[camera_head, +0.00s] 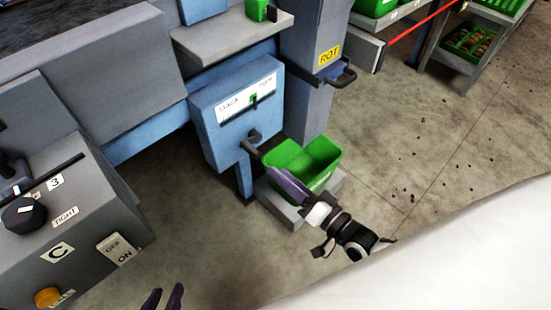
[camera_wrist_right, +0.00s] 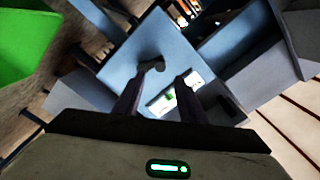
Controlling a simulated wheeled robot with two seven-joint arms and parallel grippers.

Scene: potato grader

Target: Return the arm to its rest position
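My right gripper (camera_head: 272,172) is in front of the blue box (camera_head: 218,135) with the "SLACK" and "TIGHT" scale (camera_head: 249,100). Its purple fingers point at the dark crank handle (camera_head: 252,149) on that box. In the right wrist view the fingers (camera_wrist_right: 157,82) stand apart with nothing held between them. The crank (camera_wrist_right: 151,66) shows just beyond the fingertips there; I cannot tell the exact gap. My left gripper (camera_head: 164,297) shows only as two dark fingertips at the bottom edge, apart, with nothing seen between them.
A green crate (camera_head: 318,160) stands on a grey stand right under my right gripper. A control console (camera_head: 75,215) with knobs is at the left. A blue post with a "ROT" label (camera_head: 328,56) rises behind.

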